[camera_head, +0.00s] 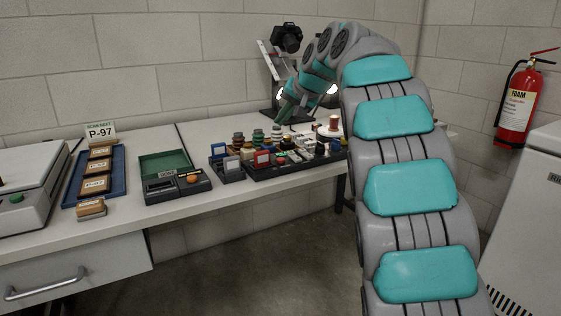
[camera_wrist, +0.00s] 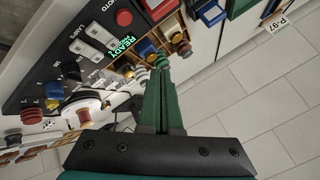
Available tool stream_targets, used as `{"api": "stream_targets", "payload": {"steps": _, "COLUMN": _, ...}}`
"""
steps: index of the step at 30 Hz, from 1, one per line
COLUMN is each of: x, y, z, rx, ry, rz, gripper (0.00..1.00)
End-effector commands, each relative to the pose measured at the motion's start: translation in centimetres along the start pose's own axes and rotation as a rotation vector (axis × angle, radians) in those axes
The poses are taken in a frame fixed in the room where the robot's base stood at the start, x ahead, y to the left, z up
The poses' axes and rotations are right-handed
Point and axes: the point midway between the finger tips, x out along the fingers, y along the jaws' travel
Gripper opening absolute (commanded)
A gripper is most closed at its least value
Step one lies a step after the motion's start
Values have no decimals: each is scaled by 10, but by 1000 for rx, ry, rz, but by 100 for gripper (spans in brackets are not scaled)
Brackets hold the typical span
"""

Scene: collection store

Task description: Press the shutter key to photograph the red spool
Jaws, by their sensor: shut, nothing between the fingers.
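In the wrist view a dark control panel carries a round red button (camera_wrist: 123,18) beside the label "PHOTO"; this looks like the shutter key. White rocker switches (camera_wrist: 90,49) by "LAMPS" and a lit green "READY" display (camera_wrist: 121,47) are near it. A spool with a red band (camera_wrist: 86,115) stands on a white disc at lower left; it also shows in the head view (camera_head: 333,123). My gripper (camera_wrist: 160,64) has its green fingers together and empty, lower right of the red button and apart from it. In the head view my gripper (camera_head: 286,112) is over the bench's back part.
A black camera (camera_head: 287,38) is on a stand above the bench. A green-lined box (camera_head: 165,165) and blue tray (camera_head: 70,190) are to the left. A fire extinguisher (camera_head: 518,105) hangs right.

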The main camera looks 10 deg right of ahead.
Motion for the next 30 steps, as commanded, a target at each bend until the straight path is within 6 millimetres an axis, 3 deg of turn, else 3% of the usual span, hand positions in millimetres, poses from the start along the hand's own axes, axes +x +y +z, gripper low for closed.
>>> {"api": "stream_targets", "payload": {"steps": 18, "x": 52, "y": 37, "z": 38, "rx": 0, "ry": 0, "rz": -1, "gripper": 0}}
{"api": "stream_targets", "payload": {"steps": 30, "x": 57, "y": 42, "z": 42, "rx": 0, "ry": 1, "rz": -1, "gripper": 0}}
